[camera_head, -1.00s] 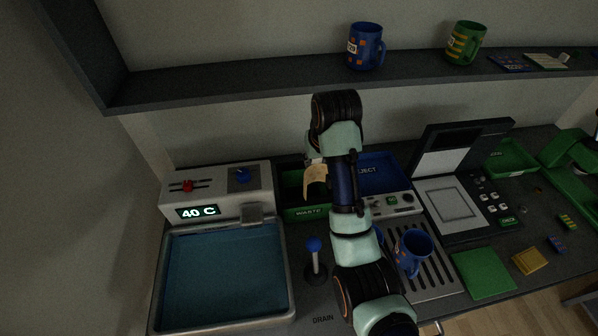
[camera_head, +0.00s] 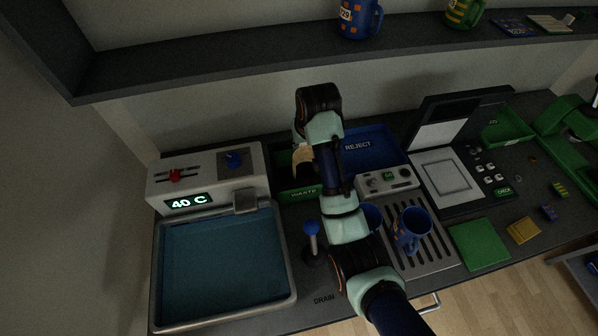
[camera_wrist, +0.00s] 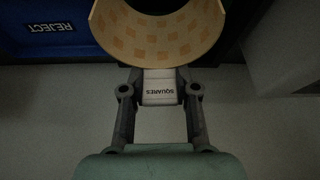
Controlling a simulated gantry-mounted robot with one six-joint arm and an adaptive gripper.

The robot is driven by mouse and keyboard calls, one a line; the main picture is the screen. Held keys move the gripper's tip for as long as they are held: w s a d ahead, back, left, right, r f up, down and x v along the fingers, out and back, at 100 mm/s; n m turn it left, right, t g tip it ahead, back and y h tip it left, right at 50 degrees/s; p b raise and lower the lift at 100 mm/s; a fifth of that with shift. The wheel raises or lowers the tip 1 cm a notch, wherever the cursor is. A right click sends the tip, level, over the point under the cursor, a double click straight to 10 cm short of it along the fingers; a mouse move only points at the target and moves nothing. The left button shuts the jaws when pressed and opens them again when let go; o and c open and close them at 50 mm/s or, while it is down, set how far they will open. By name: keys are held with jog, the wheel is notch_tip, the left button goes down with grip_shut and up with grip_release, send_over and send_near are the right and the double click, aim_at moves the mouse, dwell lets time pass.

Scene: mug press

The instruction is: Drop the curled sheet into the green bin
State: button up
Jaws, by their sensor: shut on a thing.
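The green bin, marked WASTE (camera_head: 305,196), stands on the counter between the water basin and the blue bin. The curled sheet (camera_head: 302,156) is tan and hangs from my gripper (camera_head: 299,137) over the green bin, partly hidden by my arm. In the wrist view the curled sheet (camera_wrist: 157,40) is a wide open curve with orange squares. There my gripper (camera_wrist: 160,76) is shut on its pale tab, which reads SQUARES. The green bin cannot be made out in the wrist view.
The blue REJECT bin (camera_head: 372,148) sits just right of the green bin, and shows in the wrist view (camera_wrist: 45,28). The basin (camera_head: 222,262) is at left, with a blue-knobbed lever (camera_head: 311,238) beside it. A shelf (camera_head: 230,72) runs above.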

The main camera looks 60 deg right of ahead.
aim_at(304, 152)
jog(key=shift+f, duration=3)
jog(key=o, duration=0.9)
jog(key=v, duration=0.7)
jog(key=shift+a+r, duration=0.1)
jog(key=shift+r, duration=0.15)
